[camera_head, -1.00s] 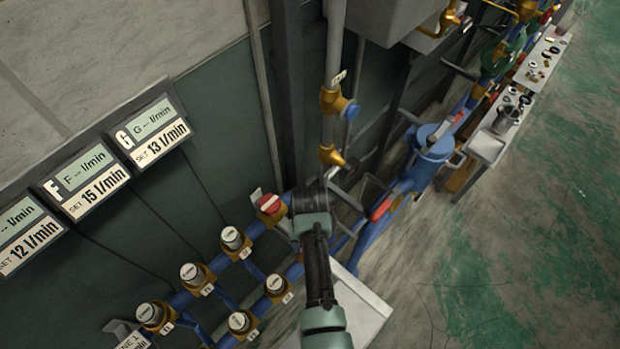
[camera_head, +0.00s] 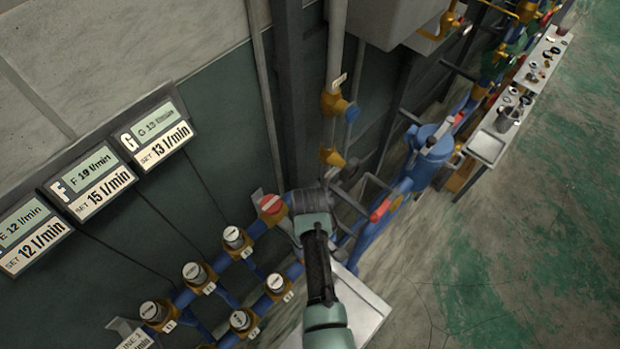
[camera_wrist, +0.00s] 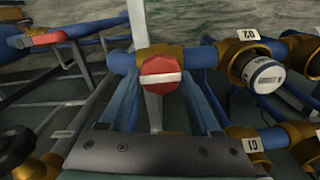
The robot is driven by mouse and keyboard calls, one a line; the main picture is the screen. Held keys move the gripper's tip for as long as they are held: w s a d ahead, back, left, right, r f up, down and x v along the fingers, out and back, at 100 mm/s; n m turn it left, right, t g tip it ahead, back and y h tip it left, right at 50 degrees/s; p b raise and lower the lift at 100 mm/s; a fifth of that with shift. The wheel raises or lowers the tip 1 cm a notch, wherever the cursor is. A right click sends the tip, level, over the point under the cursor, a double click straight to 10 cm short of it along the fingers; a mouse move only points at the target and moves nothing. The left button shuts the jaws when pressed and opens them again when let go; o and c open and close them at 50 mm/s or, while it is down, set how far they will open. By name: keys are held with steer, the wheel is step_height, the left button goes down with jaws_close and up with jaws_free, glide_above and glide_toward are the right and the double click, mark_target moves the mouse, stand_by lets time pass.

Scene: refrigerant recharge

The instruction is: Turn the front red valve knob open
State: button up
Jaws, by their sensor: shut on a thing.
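In the wrist view, the front red valve knob (camera_wrist: 162,75), with a white bar lying nearly level across its face, sits on a brass body on a blue pipe. My gripper (camera_wrist: 163,84) has one blue-grey finger on each side of the knob and is shut on it. In the head view, my gripper (camera_head: 312,205) is over the pipe end and the front knob is hidden beneath it. Another red knob (camera_head: 271,204) with a white bar shows just left of my gripper, on the wall-side pipe.
The G2 knob (camera_wrist: 263,75) is close right of the red knob in the wrist view. A red-handled lever (camera_head: 383,210) is to my gripper's right. Flow displays (camera_head: 158,132) hang on the wall; F reads 19 against set 15.

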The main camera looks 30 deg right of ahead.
stand_by(0.3)
steer(key=o, duration=1.4)
steer(key=shift+r, duration=0.15)
step_height(320, 180, up, 13)
steer(key=shift+f+b, duration=0.1)
steer(key=shift+b, duration=0.55)
